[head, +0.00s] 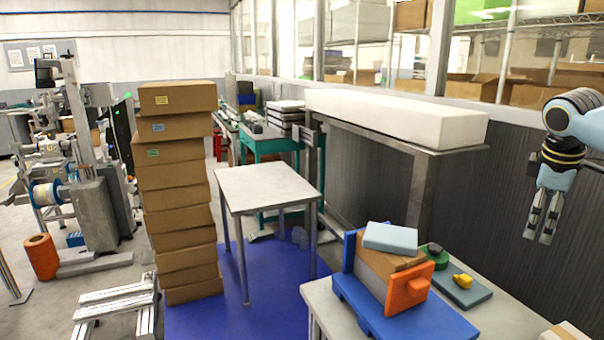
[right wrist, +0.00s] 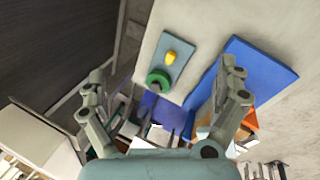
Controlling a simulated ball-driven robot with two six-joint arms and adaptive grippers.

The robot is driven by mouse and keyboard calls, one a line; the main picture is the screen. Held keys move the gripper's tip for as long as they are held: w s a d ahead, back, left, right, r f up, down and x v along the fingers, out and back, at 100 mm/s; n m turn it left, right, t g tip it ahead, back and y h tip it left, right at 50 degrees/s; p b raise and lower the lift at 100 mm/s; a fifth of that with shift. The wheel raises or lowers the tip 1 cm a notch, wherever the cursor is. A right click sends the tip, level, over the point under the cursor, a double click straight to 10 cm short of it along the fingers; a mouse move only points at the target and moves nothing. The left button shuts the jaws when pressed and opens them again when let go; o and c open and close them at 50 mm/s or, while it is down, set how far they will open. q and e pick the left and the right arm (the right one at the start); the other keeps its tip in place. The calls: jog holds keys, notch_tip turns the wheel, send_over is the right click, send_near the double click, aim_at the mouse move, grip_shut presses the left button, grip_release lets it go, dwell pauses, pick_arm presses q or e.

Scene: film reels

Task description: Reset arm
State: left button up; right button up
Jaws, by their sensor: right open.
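My right arm comes in at the right edge of the head view. My right gripper (head: 541,224) hangs with its fingers pointing down, above and to the right of a white table (head: 500,318). In the right wrist view its two fingers (right wrist: 165,95) are spread apart with nothing between them; the table and its items lie beyond. My left gripper does not show in either view.
On the white table are a blue tray (head: 390,322) with an orange block (head: 407,291) and a light blue block (head: 390,238), and a teal board (head: 468,294) with a yellow piece (head: 462,281). A tall stack of cardboard boxes (head: 180,215) stands left.

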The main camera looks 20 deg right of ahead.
jog(key=s+d+f+m+h, duration=0.2)
jog(key=s+d+f, duration=0.45)
jog(key=d, duration=0.25)
jog(key=s+d+f+m+h, duration=0.1)
jog(key=s+d+f+h, duration=0.1)
jog(key=s+d+f, duration=0.55)
jog(key=s+d+f+n+h, duration=0.1)
jog(key=s+d+f, duration=0.2)
jog(key=s+d, duration=0.45)
jog(key=s+d+f+h, duration=0.1)
jog(key=s+d+f, duration=0.25)
jog(key=s, duration=0.65)
jog(key=s+a+f+m+y, duration=0.1)
jog(key=s+a+f+y, duration=0.15)
jog(key=a+f, duration=1)
jog(key=s+a+f+m+y, duration=0.15)
jog(key=s+a+f, duration=0.25)
jog(key=a+f, duration=0.9)
jog(key=s+a+f+y, duration=0.1)
jog(key=a+f+y, duration=0.15)
jog(key=a, duration=1.35)
jog(key=s+a+f+y, duration=0.1)
jog(key=a+f+y, duration=0.15)
jog(key=a, duration=1.45)
notch_tip(320, 180, down, 15)
jog(key=s+a+b, duration=0.1)
jog(key=b, duration=1.3)
jog(key=shift+s+m+g, duration=0.2)
jog(key=shift+m+g, duration=0.15)
jog(key=shift+g, duration=0.05)
